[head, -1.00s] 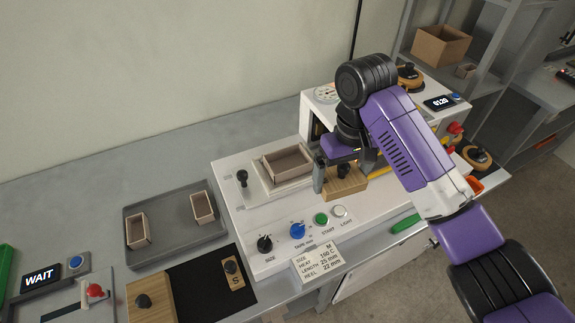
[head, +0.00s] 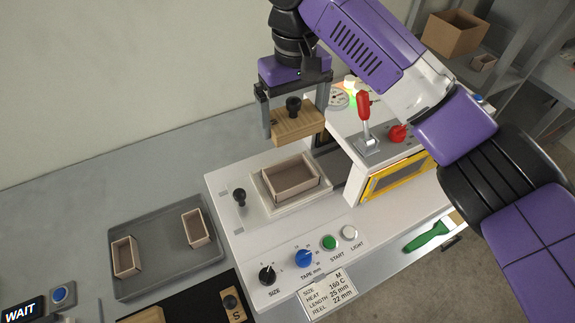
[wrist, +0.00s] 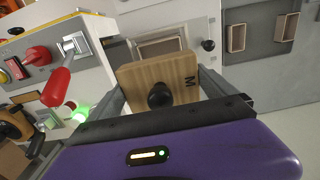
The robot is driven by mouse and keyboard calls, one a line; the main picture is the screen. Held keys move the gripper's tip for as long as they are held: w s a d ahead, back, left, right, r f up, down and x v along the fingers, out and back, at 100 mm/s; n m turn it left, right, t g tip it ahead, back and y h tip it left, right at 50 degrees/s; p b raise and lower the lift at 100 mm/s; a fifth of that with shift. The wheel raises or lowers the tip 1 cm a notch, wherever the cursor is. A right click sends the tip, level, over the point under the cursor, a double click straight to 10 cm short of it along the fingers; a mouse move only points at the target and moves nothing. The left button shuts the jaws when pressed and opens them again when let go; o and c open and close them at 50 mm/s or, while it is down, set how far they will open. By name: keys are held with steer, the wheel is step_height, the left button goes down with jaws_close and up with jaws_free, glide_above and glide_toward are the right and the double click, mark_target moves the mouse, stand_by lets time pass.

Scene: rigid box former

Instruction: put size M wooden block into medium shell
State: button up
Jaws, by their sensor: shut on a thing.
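The size M wooden block (head: 298,124) has a black knob on top, and its letter M shows in the wrist view (wrist: 181,72). My gripper (head: 294,108) is shut on this block and holds it in the air, above and a little behind the medium shell. The medium shell (head: 290,178), an open brown box, sits on the white machine's plate below. In the wrist view part of the shell (wrist: 158,46) shows beyond the block, which hides the rest.
A grey tray (head: 165,262) at left holds two smaller shells. The S block (head: 232,305) lies on a black mat. A red lever (head: 364,108) and red knob (head: 397,133) stand right of the shell. A small black knob (head: 239,197) stands left of it.

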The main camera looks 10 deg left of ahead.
steer(key=shift+a+f, duration=0.15)
steer(key=shift+a, duration=0.1)
glide_above(291, 184)
steer(key=f, duration=1.5)
steer(key=shift+w+a, duration=0.15)
steer(key=shift+w, duration=0.25)
steer(key=f, duration=0.4)
steer(key=shift+s+f+p, duration=0.1)
steer(key=shift+s+p, duration=0.2)
steer(key=shift+s, duration=0.05)
steer(key=shift+f, duration=0.45)
steer(key=shift+f+b, duration=0.1)
steer(key=shift+b, duration=0.2)
steer(key=o, duration=1.2)
steer(key=shift+r, duration=0.5)
steer(key=r, duration=0.8)
steer(key=r+b, duration=0.1)
steer(key=r, duration=0.3)
steer(key=shift+w, duration=0.3)
